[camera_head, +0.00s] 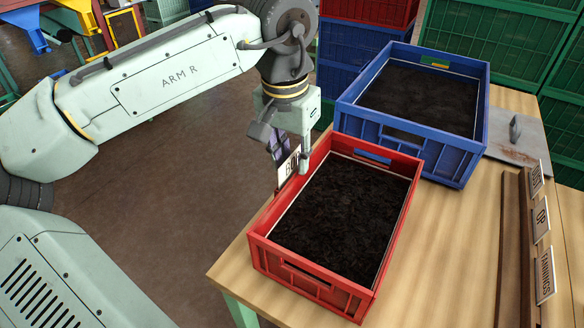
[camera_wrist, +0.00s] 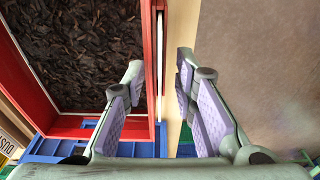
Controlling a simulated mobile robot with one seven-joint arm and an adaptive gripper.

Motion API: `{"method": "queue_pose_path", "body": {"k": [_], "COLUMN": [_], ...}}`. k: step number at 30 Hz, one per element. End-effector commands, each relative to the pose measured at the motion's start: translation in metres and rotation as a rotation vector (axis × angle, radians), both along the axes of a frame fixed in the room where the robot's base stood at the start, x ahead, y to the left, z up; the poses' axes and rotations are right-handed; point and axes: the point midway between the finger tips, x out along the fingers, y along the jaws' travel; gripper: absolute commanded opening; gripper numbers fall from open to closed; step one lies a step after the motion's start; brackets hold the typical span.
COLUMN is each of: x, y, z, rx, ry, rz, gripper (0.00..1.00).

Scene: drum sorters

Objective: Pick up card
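A white card (camera_head: 289,165) with dark lettering, mostly hidden by a finger, stands upright at the outer left wall of the red crate (camera_head: 262,250). In the wrist view the card (camera_wrist: 159,50) shows edge-on as a thin pale strip beside the red wall. My gripper (camera_head: 291,156) is open and points down at that wall. In the wrist view my gripper (camera_wrist: 160,72) has one finger over the crate side and the other on the outer side, with the card between them. I see no clear contact with either finger.
The red crate holds dark material and sits at the table's left edge. A blue crate (camera_head: 455,165) with similar material stands behind it. A wooden rack (camera_head: 512,245) at right bears several lettered cards. The floor (camera_head: 190,175) left of the table is clear.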

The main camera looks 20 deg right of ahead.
Motion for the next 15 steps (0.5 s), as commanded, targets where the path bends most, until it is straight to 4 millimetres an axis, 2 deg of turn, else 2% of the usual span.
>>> {"method": "queue_pose_path", "body": {"k": [12,15], "x": [0.0002,0.0002], "y": [-0.0001,-0.0001], "z": [-0.0024,-0.0023], "rx": [-0.001,-0.001], "ry": [-0.001,-0.001], "rz": [0.001,0.001], "gripper": [0.26,0.2]}}
